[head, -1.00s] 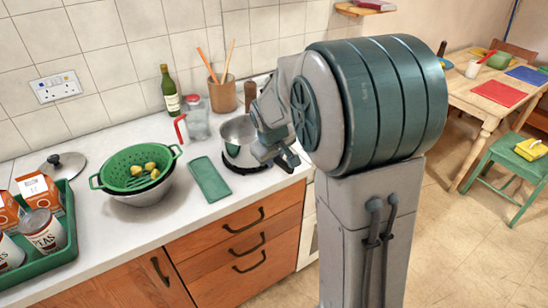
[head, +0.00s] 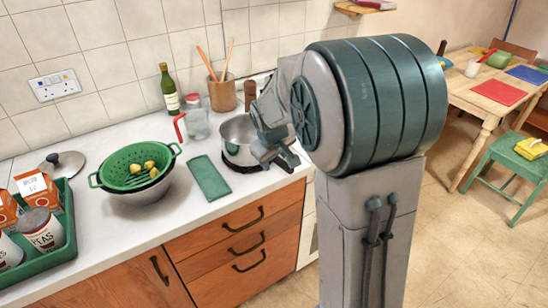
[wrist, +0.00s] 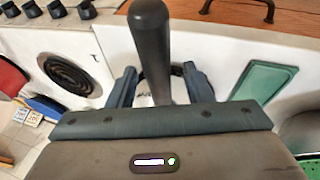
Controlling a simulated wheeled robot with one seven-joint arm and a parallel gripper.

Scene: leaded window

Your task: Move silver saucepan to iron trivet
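The silver saucepan (head: 236,133) stands on the counter in the head view, partly hidden behind my gripper (head: 278,160). A flat black edge (head: 241,169) shows under its front; I cannot tell if it is the iron trivet or a shadow. In the wrist view a dark rounded handle (wrist: 151,45), seemingly the saucepan's, stands between the two fingers of my gripper (wrist: 160,88). Gaps show on both sides of it, so the fingers are open around it and apart from it. The pan's body is hidden in the wrist view.
A dark coiled ring (wrist: 70,75) lies on a white top beside the counter. A green cloth (head: 209,178) lies left of the saucepan. A green colander (head: 137,166), a glass jar (head: 196,120), a bottle (head: 169,90) and a utensil pot (head: 222,94) stand nearby.

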